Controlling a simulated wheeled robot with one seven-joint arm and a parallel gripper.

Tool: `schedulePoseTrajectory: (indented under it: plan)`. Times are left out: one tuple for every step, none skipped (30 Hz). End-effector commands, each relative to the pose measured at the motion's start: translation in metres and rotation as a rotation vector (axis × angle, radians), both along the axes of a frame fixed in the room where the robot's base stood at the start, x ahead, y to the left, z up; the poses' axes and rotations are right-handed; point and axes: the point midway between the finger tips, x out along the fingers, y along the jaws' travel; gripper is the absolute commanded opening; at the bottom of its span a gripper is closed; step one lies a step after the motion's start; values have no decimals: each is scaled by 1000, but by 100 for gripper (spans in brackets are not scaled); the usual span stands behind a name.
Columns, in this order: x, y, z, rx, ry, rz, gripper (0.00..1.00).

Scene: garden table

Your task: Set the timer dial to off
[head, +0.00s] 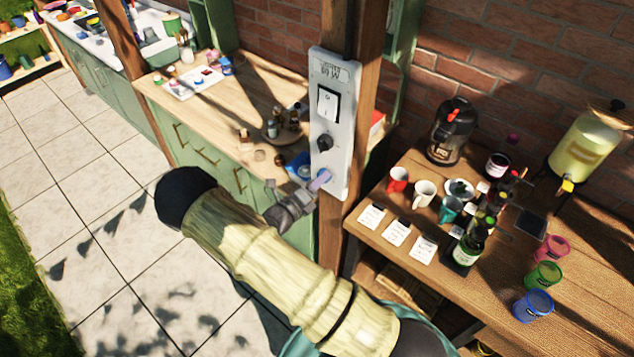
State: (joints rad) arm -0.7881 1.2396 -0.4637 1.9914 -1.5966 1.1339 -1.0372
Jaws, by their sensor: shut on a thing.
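A tall pale grey control panel (341,112) is fixed to a wooden post. It bears a white rocker switch (327,104) near the top and a black round dial (324,143) below it, whose pointer setting is too small to read. My gripper (311,188) reaches the panel's lower end from the left, below the black dial and apart from it.
A wooden counter (225,112) with small bottles and a tray (193,84) stands left of the post. At right, a table (575,265) holds mugs, a dark urn (452,130), a drink dispenser (585,150), bottles and coloured cups. The paved floor (90,200) is clear.

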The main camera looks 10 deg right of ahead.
Motion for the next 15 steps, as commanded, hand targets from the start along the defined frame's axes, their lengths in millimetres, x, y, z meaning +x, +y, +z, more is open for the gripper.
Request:
schedulePoseTrajectory:
  plan:
    - [0,-1,0,-2,0,0,14]
    - [0,-1,0,-2,0,0,14]
    - [0,-1,0,-2,0,0,41]
    - [0,0,0,-2,0,0,47]
    - [0,0,0,-2,0,0,52]
    - [0,0,0,-2,0,0,58]
    - [0,0,0,-1,-1,0,58]
    - [0,0,1,-1,-1,0,58]
    - [0,0,1,-1,-1,0,58]
    - [0,0,0,-1,-1,0,58]
    - [0,0,0,-1,-2,0,58]
    - [0,0,0,-1,-2,0,58]
    - [0,0,0,-1,-2,0,58]
    - [0,0,0,-1,-2,0,58]
    - [0,1,0,0,-1,2,58]
